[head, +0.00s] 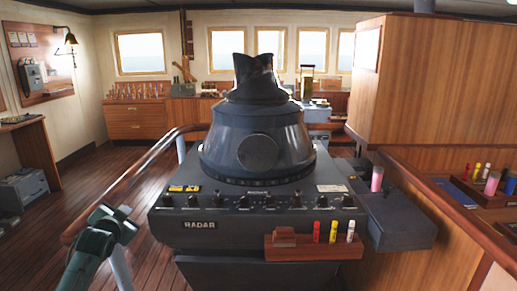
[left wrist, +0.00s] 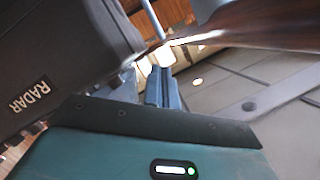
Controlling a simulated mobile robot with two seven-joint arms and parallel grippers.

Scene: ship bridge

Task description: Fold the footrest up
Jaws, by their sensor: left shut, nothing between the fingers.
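I cannot make out the footrest in either view. The dark radar console (head: 250,235) stands in the middle of the head view, and the area low at its base is out of frame. My left arm comes in at the lower left of the head view, beside the console and by the wooden handrail (head: 125,190). My left gripper (left wrist: 162,88) shows in the left wrist view with its fingers together and nothing between them. The console's RADAR face (left wrist: 60,60) is to its left there. My right gripper is in neither view.
The handrail also crosses the upper right of the left wrist view (left wrist: 265,25). A wooden holder (head: 305,246) with several coloured tubes is on the console's front. A wooden partition (head: 440,80) and counter fill the right. Plank floor (head: 95,165) is open to the left.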

